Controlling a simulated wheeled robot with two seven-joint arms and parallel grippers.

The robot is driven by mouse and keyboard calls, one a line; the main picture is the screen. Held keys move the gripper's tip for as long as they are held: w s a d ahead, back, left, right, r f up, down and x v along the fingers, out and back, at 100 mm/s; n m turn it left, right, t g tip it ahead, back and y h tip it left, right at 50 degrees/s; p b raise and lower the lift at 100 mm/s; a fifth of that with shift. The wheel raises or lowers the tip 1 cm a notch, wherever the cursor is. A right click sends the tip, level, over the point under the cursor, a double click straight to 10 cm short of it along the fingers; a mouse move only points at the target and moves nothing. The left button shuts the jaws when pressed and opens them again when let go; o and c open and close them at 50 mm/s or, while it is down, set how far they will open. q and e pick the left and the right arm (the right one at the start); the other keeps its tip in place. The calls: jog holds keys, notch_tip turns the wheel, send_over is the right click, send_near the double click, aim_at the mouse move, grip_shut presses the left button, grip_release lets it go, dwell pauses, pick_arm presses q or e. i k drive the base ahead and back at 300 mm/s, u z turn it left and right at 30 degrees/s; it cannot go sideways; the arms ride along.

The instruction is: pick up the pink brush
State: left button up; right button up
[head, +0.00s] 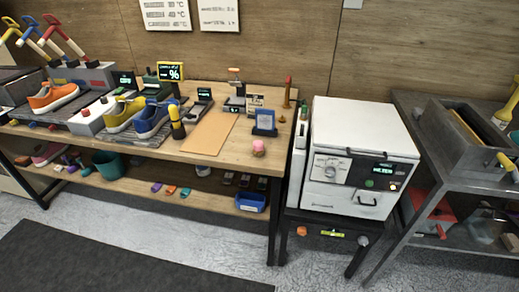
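A small pink round-topped object (258,147), which looks like the pink brush, stands on the wooden workbench (205,148) near its front right edge. It is too small for me to make out bristles or a handle. It is apart from the blue stand (264,122) behind it and the tan mat (211,133) to its left. Nothing covers it. Neither of my grippers is in view.
A yellow-and-black brush (177,122), a blue sneaker (156,117), a yellow sneaker (124,113) and an orange sneaker (53,97) are on the bench's left. A white oven-like box (358,150) stands right. The bench around the pink object is clear.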

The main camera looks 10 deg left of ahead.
aim_at(258, 147)
jog(key=k, duration=0.6)
jog(key=z, duration=0.85)
jog(key=i, duration=1.65)
jog(key=u, duration=0.8)
